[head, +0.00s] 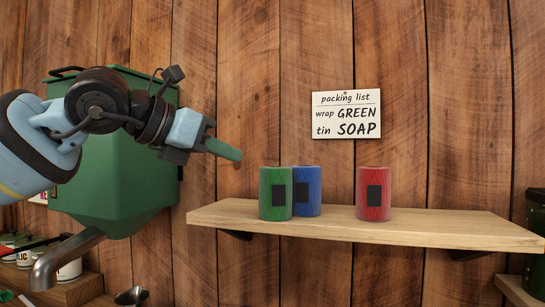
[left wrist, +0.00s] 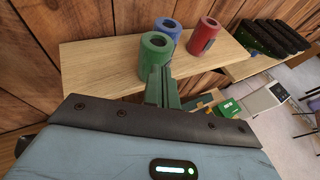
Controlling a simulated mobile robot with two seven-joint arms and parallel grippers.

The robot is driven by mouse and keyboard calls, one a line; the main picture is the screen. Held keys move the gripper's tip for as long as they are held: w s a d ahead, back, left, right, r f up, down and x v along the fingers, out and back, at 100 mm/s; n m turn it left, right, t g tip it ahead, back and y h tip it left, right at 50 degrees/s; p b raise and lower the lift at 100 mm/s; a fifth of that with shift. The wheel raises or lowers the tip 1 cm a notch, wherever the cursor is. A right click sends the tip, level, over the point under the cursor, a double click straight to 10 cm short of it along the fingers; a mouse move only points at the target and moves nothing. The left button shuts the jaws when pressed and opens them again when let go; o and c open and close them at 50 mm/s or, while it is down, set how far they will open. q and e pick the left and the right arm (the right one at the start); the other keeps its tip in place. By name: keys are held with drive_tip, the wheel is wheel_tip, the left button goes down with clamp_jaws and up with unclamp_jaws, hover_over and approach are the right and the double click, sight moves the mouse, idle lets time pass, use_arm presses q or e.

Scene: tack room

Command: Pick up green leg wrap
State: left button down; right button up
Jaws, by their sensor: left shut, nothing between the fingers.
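The green leg wrap (head: 266,194) is an upright green roll with a dark patch, at the left of the wooden shelf (head: 420,226). It also shows in the left wrist view (left wrist: 152,62), just beyond my fingertips. A blue roll (head: 309,191) stands close behind it to the right, and a red roll (head: 373,187) stands farther right. My left gripper (head: 236,154) is shut and empty, its green fingers above and to the left of the green wrap, apart from it in the head view. My right gripper is in neither view.
A green metal hopper (head: 125,190) with a grey spout (head: 62,262) is left of the shelf. A packing list card (head: 346,115) reading "wrap GREEN, tin SOAP" is on the plank wall. The shelf's right part is clear. Tins (head: 69,268) stand lower left.

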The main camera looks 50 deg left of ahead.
sight(273, 167)
use_arm(q)
drive_tip(key=w+p, duration=0.1)
drive_tip(key=w, duration=0.4)
drive_tip(key=w+p, duration=0.1)
drive_tip(key=w, duration=0.4)
drive_tip(key=shift+d, duration=0.2)
drive_tip(key=shift+w+p, duration=0.3)
drive_tip(key=shift+p, duration=0.05)
drive_tip(key=shift+f+b, duration=0.3)
drive_tip(key=shift+f, duration=0.5)
drive_tip(key=shift+s+f, duration=0.1)
drive_tip(key=shift+f, duration=0.05)
